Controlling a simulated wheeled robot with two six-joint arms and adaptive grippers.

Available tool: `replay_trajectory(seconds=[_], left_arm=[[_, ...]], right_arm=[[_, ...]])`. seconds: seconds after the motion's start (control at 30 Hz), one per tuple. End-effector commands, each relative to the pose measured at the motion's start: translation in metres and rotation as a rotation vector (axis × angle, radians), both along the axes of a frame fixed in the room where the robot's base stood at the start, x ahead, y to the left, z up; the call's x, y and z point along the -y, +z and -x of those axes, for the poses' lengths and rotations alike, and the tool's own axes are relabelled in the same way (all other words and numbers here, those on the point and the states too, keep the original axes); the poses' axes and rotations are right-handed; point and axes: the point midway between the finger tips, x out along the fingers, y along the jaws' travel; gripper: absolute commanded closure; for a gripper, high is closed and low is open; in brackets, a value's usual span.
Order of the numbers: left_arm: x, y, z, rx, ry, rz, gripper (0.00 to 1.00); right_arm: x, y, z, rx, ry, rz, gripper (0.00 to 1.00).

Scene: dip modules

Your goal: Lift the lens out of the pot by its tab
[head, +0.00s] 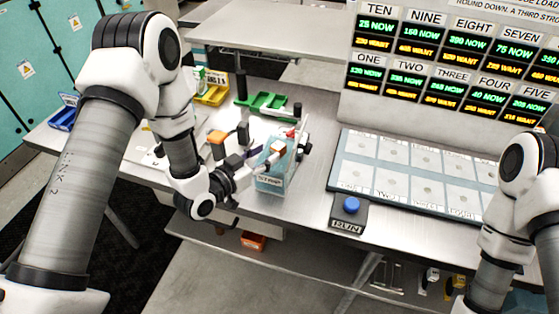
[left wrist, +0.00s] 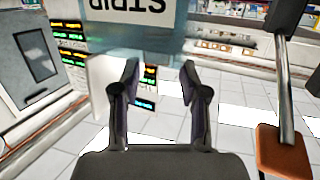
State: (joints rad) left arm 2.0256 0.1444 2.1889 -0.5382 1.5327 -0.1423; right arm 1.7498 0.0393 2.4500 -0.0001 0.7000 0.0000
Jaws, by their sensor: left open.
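The pot looks to be the clear bluish tank (head: 270,184) with a white STRIP label, standing near the table's front edge. It also shows upside down in the left wrist view (left wrist: 180,42). I cannot make out the lens or its tab. A small orange-topped piece (head: 278,147) shows at the tank's top; I cannot tell what it is. My left gripper (head: 249,176) is at the tank's left side, and in the left wrist view (left wrist: 160,75) its fingers are apart with nothing between them. Contact with the tank is unclear. My right gripper is out of view.
A green tray (head: 262,102) and a yellow bin (head: 212,95) lie behind. A RUN button (head: 351,205) and a pale grid board (head: 408,178) are to the right.

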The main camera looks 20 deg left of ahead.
Motion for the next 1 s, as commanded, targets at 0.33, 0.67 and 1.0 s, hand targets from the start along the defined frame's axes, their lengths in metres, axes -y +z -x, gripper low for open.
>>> replay_trajectory(seconds=[0.33,0.67,1.0], left_arm=[[0.022,-0.005,-0.047,0.0,0.0,-0.002,0.56],[0.022,-0.008,-0.048,-0.002,0.001,-0.001,0.99],[0.022,-0.007,-0.049,-0.001,0.001,-0.001,1.0]], right_arm=[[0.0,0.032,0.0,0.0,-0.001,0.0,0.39],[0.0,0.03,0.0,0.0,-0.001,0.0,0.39],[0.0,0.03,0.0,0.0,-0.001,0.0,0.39]])
